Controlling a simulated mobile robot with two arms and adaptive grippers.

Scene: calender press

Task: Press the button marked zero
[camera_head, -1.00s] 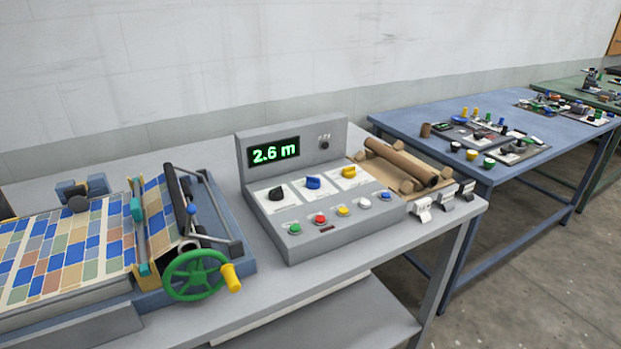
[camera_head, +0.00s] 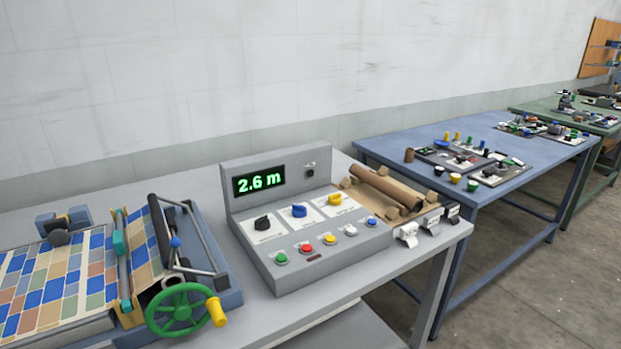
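A grey control console (camera_head: 318,262) stands on the grey table. Its green display (camera_head: 259,181) reads 2.6 m. A front row holds a green button (camera_head: 281,258), a red button (camera_head: 306,248), a yellow button (camera_head: 330,239), a white button (camera_head: 351,230) and a blue button (camera_head: 371,222). The labels by the buttons are too small to read, so I cannot tell which is marked zero. Above the row are a black knob (camera_head: 263,223), a blue knob (camera_head: 299,210) and a yellow knob (camera_head: 335,199). Neither of my grippers is in view.
A press with a green handwheel (camera_head: 183,310) and a tiled sheet (camera_head: 50,287) stands left of the console. A brown roll (camera_head: 387,187) lies in a tray to its right. White clips (camera_head: 407,233) sit at the table edge. A blue table (camera_head: 500,150) stands beyond.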

